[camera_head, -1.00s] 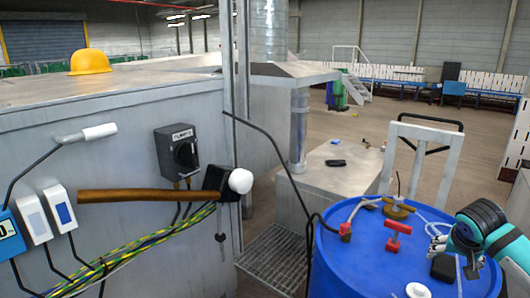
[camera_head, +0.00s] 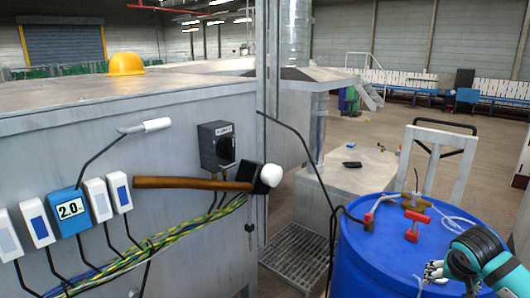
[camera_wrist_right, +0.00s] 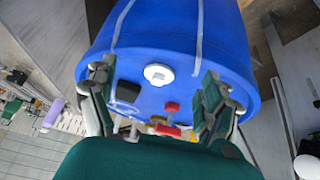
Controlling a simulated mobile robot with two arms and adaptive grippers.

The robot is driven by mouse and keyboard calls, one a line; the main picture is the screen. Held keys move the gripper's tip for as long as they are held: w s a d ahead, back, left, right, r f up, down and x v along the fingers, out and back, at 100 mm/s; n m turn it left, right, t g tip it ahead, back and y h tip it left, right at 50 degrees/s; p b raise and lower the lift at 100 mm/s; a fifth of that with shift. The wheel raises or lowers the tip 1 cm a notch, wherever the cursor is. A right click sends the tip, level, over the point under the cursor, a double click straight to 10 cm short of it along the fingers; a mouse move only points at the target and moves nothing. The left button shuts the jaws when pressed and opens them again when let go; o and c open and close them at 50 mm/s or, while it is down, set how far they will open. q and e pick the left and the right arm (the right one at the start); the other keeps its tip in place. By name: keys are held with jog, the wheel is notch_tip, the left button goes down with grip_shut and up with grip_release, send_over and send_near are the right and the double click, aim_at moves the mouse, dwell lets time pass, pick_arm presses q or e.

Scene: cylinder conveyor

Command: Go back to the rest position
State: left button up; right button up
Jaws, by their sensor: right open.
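My right gripper (camera_head: 434,272) is at the lower right of the head view, in front of the blue drum's right side. Its arm is teal and black. I cannot tell whether the fingers touch the drum. My left gripper is not in view.
The blue drum (camera_head: 375,262) carries red valves (camera_head: 417,228) and hoses. A hammer (camera_head: 190,183) shows before the grey metal cabinet (camera_head: 180,240), with a yellow hard hat (camera_head: 126,63) on top. A white trolley frame (camera_head: 460,165) stands behind the drum. Open floor lies beyond.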

jog(key=s+a+f+n+y, duration=0.25)
jog(key=s+a+f, duration=0.4)
jog(key=a, duration=0.35)
jog(key=s+a+f+n+y, duration=0.1)
jog(key=s+a+f+n, duration=0.3)
jog(key=s+a+f, duration=0.35)
jog(key=s+a+f+n+g, duration=0.1)
jog(key=s+a, duration=0.3)
jog(key=s, duration=0.5)
jog(key=s+a+f+n+g, duration=0.1)
jog(key=s+a, duration=0.2)
jog(key=s, duration=0.5)
notch_tip(320, 180, down, 29)
jog(key=s+b, duration=0.2)
jog(key=b, duration=0.1)
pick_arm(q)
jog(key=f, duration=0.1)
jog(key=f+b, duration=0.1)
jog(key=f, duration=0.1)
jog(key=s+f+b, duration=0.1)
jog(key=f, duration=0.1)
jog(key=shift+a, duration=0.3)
pick_arm(e)
jog(key=s+d+f+g, duration=0.1)
jog(key=s+d+f, duration=0.1)
jog(key=s+f, duration=1.3)
notch_tip(320, 180, down, 3)
jog(key=shift+d+r+g, duration=0.1)
jog(key=shift+d+g, duration=0.1)
jog(key=shift+g, duration=0.2)
